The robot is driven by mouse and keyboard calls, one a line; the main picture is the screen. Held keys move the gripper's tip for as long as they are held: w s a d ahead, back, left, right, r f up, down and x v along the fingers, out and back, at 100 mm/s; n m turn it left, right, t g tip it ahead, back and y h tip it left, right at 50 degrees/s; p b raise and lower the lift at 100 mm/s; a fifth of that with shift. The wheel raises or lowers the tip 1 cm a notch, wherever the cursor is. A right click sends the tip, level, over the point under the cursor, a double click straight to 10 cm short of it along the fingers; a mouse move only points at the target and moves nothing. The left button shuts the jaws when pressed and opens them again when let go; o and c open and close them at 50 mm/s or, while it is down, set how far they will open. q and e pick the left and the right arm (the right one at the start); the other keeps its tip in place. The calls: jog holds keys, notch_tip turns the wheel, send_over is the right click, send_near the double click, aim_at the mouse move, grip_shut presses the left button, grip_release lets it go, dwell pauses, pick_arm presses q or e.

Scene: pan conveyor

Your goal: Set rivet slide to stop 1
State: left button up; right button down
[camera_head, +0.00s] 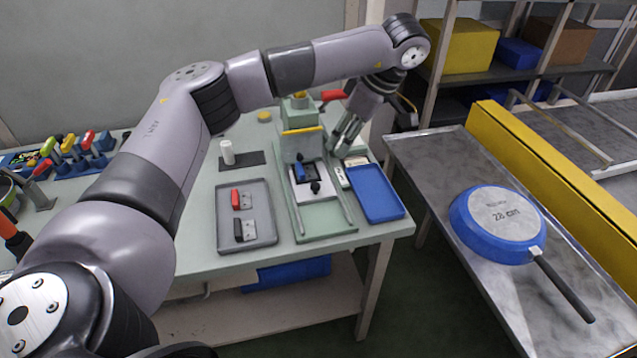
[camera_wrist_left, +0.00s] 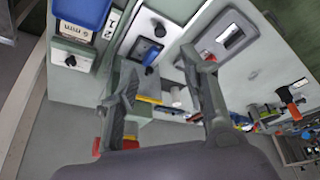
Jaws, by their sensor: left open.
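My left gripper (camera_head: 347,137) is open and empty beside the right of the green press (camera_head: 300,147); its two fingers also show apart in the left wrist view (camera_wrist_left: 164,70). A narrow labelled strip (camera_head: 341,174) lies between the press base and the blue tray; I cannot tell surely whether it is the rivet slide. In the left wrist view a white plate with a black knob (camera_wrist_left: 71,60) sits near a "6 mm" label (camera_wrist_left: 80,33). Its stop position is unclear. On the press, a white plate (camera_head: 316,191) carries a blue-and-black part and black knobs. My right gripper is out of view.
The blue tray (camera_head: 376,193) stands at the bench's right edge. A grey tray (camera_head: 261,211) holds red and black parts. A white cylinder (camera_head: 227,153) stands at the back left. A blue pan (camera_head: 497,224) lies upside down on the metal conveyor table (camera_head: 436,160).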

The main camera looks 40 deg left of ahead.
pick_arm(q)
send_near(316, 185)
jog(key=x, duration=0.8)
jog(key=shift+a+f+p, duration=0.1)
jog(key=shift+f+p, duration=0.05)
jog(key=shift+p, duration=0.25)
grip_shut()
dwell(0.4)
